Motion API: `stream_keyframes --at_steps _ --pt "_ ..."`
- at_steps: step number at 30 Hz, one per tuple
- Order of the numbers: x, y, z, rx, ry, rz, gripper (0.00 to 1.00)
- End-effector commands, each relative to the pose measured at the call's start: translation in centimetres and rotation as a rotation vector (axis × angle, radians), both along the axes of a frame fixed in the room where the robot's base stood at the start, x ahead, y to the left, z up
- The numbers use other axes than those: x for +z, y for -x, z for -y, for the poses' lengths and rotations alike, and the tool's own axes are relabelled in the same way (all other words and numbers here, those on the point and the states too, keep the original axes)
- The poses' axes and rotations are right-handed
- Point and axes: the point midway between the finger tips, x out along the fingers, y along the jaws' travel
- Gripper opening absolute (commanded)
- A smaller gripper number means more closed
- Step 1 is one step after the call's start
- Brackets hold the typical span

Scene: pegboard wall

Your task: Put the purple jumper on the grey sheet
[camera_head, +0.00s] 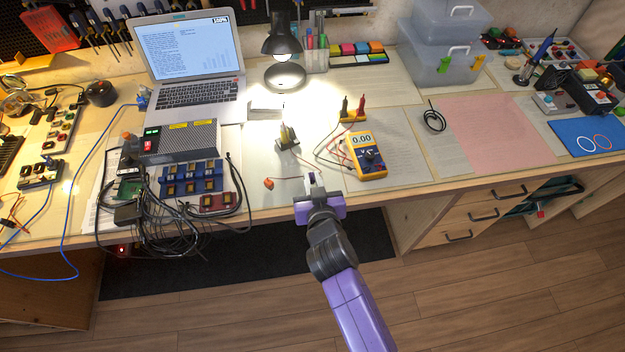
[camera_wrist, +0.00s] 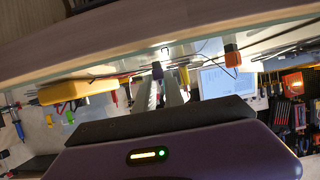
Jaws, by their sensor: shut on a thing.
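My gripper (camera_head: 315,181) is at the front edge of the bench, near the middle, with its fingers pointing toward the bench. In the wrist view its fingers (camera_wrist: 160,92) are close together. A small purple piece, the purple jumper (camera_wrist: 184,76), shows at the fingertips and looks held there; most of it is hidden. In the head view I cannot make it out. A pale grey sheet (camera_head: 408,168) lies on the bench to the right of my gripper, partly under the yellow multimeter. Other pale sheets lie nearby, so I cannot be sure which is the grey one.
The yellow multimeter (camera_head: 367,156) with its leads is right of my gripper. Cables and blue modules (camera_head: 190,178) crowd the left. The pink sheet (camera_head: 500,130) is bare.

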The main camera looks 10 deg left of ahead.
Motion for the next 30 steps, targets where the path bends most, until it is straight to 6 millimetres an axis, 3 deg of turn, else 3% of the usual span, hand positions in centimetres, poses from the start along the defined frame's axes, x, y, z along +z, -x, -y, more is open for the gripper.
stream_keyframes --at_steps 10,11,14,26,30 --pt "-0.4 0.0 0.0 0.000 0.000 0.001 0.00" --pt "-0.2 0.0 0.0 0.000 0.000 0.001 0.17" --pt "-0.2 0.0 0.0 0.000 0.000 0.001 0.35" --pt "0.2 0.0 0.0 0.000 0.000 0.001 0.35" --pt "0.6 1.5 0.4 0.000 0.001 0.000 0.35"
